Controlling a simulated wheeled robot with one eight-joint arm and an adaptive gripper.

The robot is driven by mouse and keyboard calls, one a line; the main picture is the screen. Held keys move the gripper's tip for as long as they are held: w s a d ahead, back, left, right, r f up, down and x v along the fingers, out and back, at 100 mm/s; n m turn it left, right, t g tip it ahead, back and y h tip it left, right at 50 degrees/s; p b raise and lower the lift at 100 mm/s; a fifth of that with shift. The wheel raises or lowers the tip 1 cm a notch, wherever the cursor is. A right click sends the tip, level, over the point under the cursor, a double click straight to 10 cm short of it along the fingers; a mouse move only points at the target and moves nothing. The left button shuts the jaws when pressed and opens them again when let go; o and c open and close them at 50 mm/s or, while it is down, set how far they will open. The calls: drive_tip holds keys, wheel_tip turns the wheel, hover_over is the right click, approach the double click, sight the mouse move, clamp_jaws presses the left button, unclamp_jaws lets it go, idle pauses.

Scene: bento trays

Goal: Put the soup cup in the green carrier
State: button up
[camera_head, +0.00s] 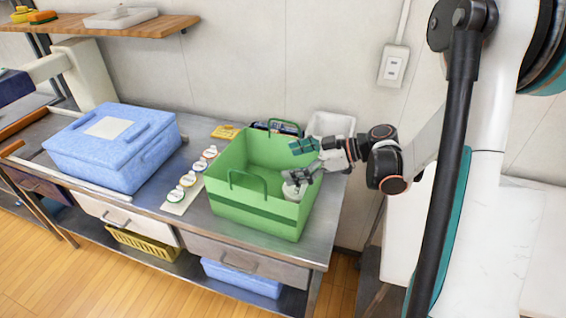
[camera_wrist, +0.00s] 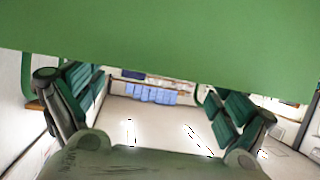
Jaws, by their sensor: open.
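The green carrier (camera_head: 258,214) is an open, square-sided basket with two raised handles, standing on the steel counter. A small white cup (camera_head: 293,191), likely the soup cup, shows low in its right front part, just below my gripper; it looks to be inside, with its lower part hidden. My gripper (camera_head: 303,162) reaches in from the right over the carrier's right side, its fingers spread apart. In the wrist view my gripper (camera_wrist: 160,105) is open with nothing between the fingers, and a green surface, probably the carrier, fills the top. No cup is recognizable there.
A blue lidded box (camera_head: 115,150) stands left of the carrier. Between them lies a white strip (camera_head: 178,207) with several small round pieces. A yellow item (camera_head: 225,132) lies behind the carrier, and a white bin (camera_head: 333,122) stands behind my gripper. The wall is close behind.

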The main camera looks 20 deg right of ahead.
drive_tip(key=p+v, duration=0.1)
drive_tip(key=v, duration=0.8)
drive_tip(key=shift+p, duration=0.3)
drive_tip(key=shift+c, duration=0.5)
idle(0.3)
